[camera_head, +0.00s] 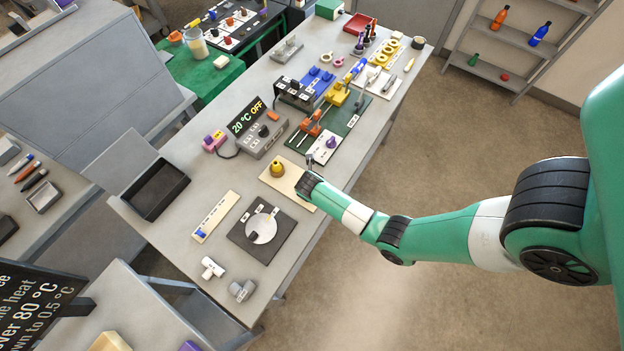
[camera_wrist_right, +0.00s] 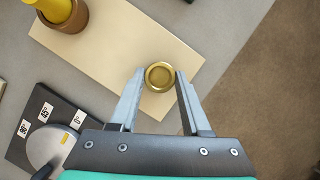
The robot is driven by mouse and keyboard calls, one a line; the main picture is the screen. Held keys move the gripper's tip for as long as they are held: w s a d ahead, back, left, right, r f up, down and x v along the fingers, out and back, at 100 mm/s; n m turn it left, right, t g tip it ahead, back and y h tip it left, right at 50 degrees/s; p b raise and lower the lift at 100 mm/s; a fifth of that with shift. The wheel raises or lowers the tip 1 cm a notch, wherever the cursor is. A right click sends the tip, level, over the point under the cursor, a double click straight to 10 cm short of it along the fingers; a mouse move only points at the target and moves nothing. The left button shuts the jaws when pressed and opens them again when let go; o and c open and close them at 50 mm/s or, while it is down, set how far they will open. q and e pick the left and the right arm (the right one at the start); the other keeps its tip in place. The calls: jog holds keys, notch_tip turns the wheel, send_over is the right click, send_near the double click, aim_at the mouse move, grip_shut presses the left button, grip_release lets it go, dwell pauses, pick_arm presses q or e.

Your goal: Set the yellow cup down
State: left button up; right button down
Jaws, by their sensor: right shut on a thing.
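A round, gold-yellow cup (camera_wrist_right: 160,77) shows from above in the right wrist view, between my right gripper's fingertips. My right gripper (camera_wrist_right: 158,74) is shut on it, one finger on each side. The cup is over the right part of a pale board (camera_wrist_right: 130,30); whether it touches the board I cannot tell. In the head view my right gripper (camera_head: 306,184) is at the right end of the board (camera_head: 287,186) and hides the cup. A yellow piece in a brown holder (camera_head: 277,169) stands on the left part of the board. My left gripper is not in view.
A dark plate with a round disc (camera_head: 261,229) and angle labels lies in front of the board. A grey heater box with a display (camera_head: 262,134) stands behind. A green mat with clamps (camera_head: 340,120) is at the back right. The table edge is close on the right.

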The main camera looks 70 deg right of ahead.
jog(key=shift+f, duration=0.1)
jog(key=shift+f, duration=0.15)
jog(key=shift+c, duration=1.8)
grip_release()
jog(key=shift+a+r, duration=0.1)
jog(key=shift+r, duration=0.45)
jog(key=p+v, duration=0.4)
jog(key=v, duration=0.7)
